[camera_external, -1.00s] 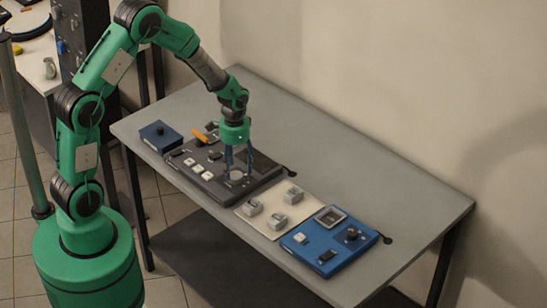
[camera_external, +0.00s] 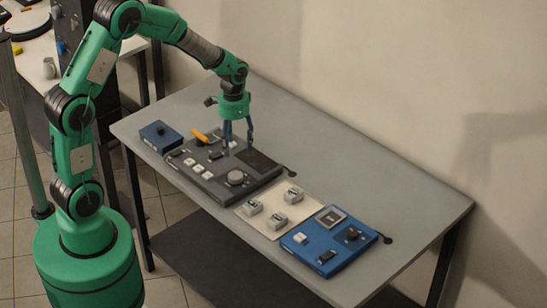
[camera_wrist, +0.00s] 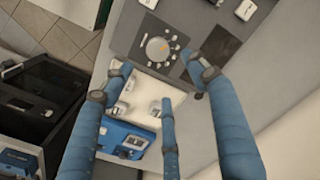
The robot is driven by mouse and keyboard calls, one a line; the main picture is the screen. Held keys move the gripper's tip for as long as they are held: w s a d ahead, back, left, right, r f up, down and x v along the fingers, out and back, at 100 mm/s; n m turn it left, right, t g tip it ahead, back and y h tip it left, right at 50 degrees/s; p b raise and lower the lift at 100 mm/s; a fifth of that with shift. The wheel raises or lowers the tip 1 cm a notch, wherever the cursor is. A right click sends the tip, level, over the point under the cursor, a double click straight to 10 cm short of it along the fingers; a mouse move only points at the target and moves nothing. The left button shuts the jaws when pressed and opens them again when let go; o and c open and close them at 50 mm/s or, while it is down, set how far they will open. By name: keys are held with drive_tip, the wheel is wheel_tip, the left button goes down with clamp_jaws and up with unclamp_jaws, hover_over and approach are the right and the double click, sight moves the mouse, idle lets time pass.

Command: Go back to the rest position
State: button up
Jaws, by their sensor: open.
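My gripper (camera_external: 237,146) is open and empty above the dark control panel (camera_external: 205,185), pointing down. Its blue fingers also show in the wrist view (camera_wrist: 160,105), spread apart. The panel carries a round grey knob (camera_external: 236,177), white buttons (camera_external: 197,168), an orange handle (camera_external: 200,136) and a flat black plate (camera_external: 257,159). In the wrist view the round knob (camera_wrist: 158,48) lies beyond the fingers, apart from them. My fingers hide part of the panel's far side.
The grey table (camera_external: 330,150) also holds a small blue box (camera_external: 160,136), a cream board (camera_external: 268,226) with several grey switches, and a blue panel (camera_external: 330,240). The wall (camera_external: 400,60) stands behind the table. The table's back and right parts are clear.

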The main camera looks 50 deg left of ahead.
idle(0.3)
drive_tip(key=s+r+n+t+b, duration=0.1)
drive_tip(key=s+r, duration=0.6)
drive_tip(key=r, duration=0.3)
drive_tip(key=s+r+n+t, duration=0.1)
drive_tip(key=s+r+t, duration=0.1)
drive_tip(key=s+r, duration=0.55)
drive_tip(key=s+r+n+t+b, duration=0.1)
drive_tip(key=s+r, duration=0.3)
drive_tip(key=s, duration=0.4)
drive_tip(key=s+r+t, duration=0.1)
drive_tip(key=s+r, duration=0.2)
drive_tip(key=s, duration=0.5)
drive_tip(key=shift+s+r+n+t+b, duration=0.2)
drive_tip(key=shift+r+n+t+b, duration=0.1)
drive_tip(key=shift+r+n+b, duration=0.1)
idle(1.1)
